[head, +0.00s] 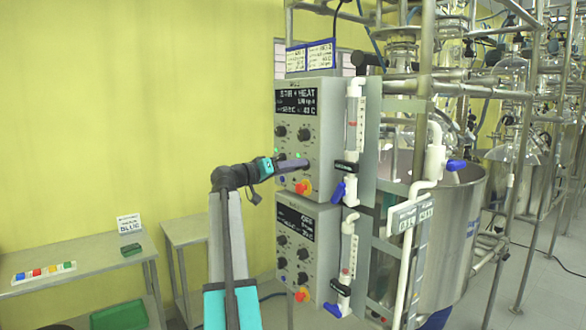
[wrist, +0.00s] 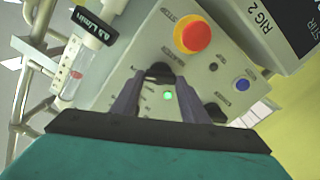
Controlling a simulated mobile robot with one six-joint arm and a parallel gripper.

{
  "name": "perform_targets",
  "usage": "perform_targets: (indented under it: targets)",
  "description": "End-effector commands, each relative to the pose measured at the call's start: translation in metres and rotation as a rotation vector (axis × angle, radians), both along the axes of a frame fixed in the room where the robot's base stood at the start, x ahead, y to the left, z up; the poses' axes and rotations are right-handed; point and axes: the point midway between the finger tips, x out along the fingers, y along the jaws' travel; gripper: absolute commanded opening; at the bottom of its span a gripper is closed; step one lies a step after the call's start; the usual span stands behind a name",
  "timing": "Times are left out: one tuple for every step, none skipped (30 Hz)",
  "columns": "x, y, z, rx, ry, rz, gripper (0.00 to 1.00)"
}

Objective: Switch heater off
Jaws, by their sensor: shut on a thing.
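The upper control box (head: 322,148) has a dark display (head: 296,102) reading STIR + HEAT, with smaller lines too small to read surely. My gripper (head: 303,164) reaches its front panel from the left. In the wrist view the fingertips (wrist: 162,77) are shut on a black knob (wrist: 160,69), which the fingers partly cover. A green lamp (wrist: 168,96) is lit on the panel between the fingers. Another black knob (wrist: 215,112) is partly behind the right finger. I cannot read the knob's pointer position.
A red stop button (wrist: 192,35) on a yellow base and a blue button (wrist: 242,85) are close by. A second control box (head: 300,247) hangs below. A flowmeter with a blue-handled valve (head: 339,191) stands to the right. Tables with small items are at left.

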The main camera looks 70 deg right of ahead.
Motion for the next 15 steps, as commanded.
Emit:
perform_targets:
  targets:
    - [0.0006, -0.0013, -0.0015, 0.004, 0.001, -0.001, 0.18]
    - [0.0006, -0.0017, -0.0015, 0.005, 0.003, -0.001, 0.18]
    - [0.0006, -0.0021, -0.0015, 0.008, 0.007, -0.001, 0.18]
    - [0.0008, -0.0023, -0.0015, 0.010, 0.010, -0.001, 0.18]
    - [0.0008, -0.0024, -0.0015, 0.013, 0.015, -0.001, 0.18]
    - [0.0009, -0.0026, -0.0015, 0.018, 0.022, 0.000, 0.18]
    - [0.0009, -0.0027, -0.0015, 0.022, 0.028, 0.000, 0.18]
    - [0.0010, -0.0029, -0.0015, 0.027, 0.036, 0.000, 0.18]
    - [0.0010, -0.0030, -0.0015, 0.035, 0.048, 0.000, 0.18]
    - [0.0010, -0.0030, -0.0015, 0.041, 0.058, 0.001, 0.18]
    - [0.0011, -0.0031, -0.0015, 0.049, 0.071, 0.001, 0.18]
    - [0.0011, -0.0032, -0.0014, 0.059, 0.087, 0.001, 0.18]
    - [0.0012, -0.0033, -0.0014, 0.068, 0.101, 0.001, 0.18]
    - [0.0012, -0.0033, -0.0014, 0.078, 0.116, 0.001, 0.18]
    - [0.0014, -0.0034, -0.0013, 0.092, 0.138, 0.001, 0.18]
